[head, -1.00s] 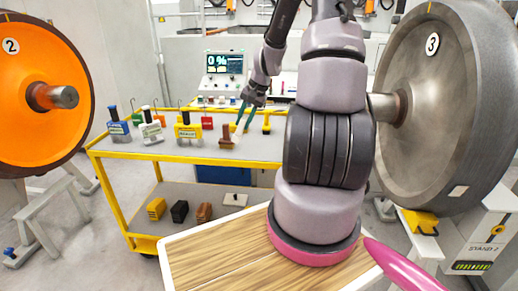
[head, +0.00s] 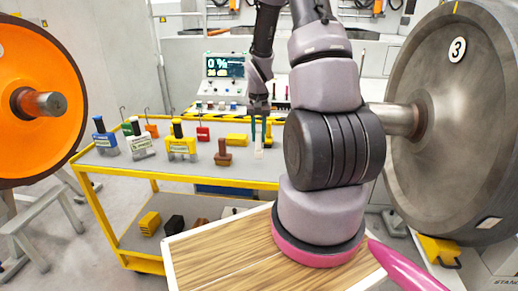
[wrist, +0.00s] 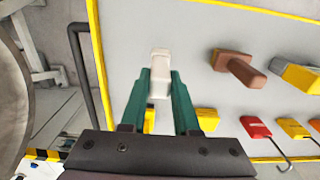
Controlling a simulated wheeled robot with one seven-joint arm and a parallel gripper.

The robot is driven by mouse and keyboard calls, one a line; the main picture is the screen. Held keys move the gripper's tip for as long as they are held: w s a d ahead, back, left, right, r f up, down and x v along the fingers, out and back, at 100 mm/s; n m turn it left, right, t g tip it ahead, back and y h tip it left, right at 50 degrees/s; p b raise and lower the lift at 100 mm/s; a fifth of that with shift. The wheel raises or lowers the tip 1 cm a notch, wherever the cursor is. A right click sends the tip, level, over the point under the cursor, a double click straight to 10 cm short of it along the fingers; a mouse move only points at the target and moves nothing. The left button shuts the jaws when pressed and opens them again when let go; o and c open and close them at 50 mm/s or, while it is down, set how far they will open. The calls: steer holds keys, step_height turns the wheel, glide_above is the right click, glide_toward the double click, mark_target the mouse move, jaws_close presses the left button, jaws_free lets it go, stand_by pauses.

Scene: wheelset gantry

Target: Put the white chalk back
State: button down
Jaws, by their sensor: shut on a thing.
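The white chalk (head: 258,153) is held upright at the right part of the yellow cart's top (head: 190,172). My gripper (head: 259,138) is shut on it with green fingers and points down. In the wrist view the chalk (wrist: 160,62) sticks out between the two green fingers (wrist: 160,88), over the grey cart top. I cannot tell whether its lower end touches the cart top.
A brown-handled block (head: 222,152) stands left of the chalk, and a yellow block (head: 237,140) lies behind. A large grey wheel (head: 450,130) is at right, an orange wheel (head: 25,65) at left.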

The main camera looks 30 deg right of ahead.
step_height(320, 180, down, 5)
steer(key=shift+r, duration=0.2)
steer(key=c, duration=0.7)
jaws_free()
steer(key=shift+o, duration=0.2)
steer(key=shift+r, duration=0.1)
step_height(320, 180, up, 12)
steer(key=shift+f, duration=0.15)
step_height(320, 180, up, 10)
steer(key=t, duration=0.2)
glide_above(259, 145)
steer(key=s+a, duration=0.1)
steer(key=a, duration=0.2)
steer(key=s+a+r+n+t, duration=0.25)
steer(key=s+a+r, duration=0.35)
steer(key=s+r, duration=0.45)
steer(key=s+a+r+t+y, duration=0.2)
steer(key=s+a+r, duration=0.2)
steer(key=s+r, duration=0.2)
steer(key=shift+s+t, duration=0.35)
steer(key=shift+s, duration=0.1)
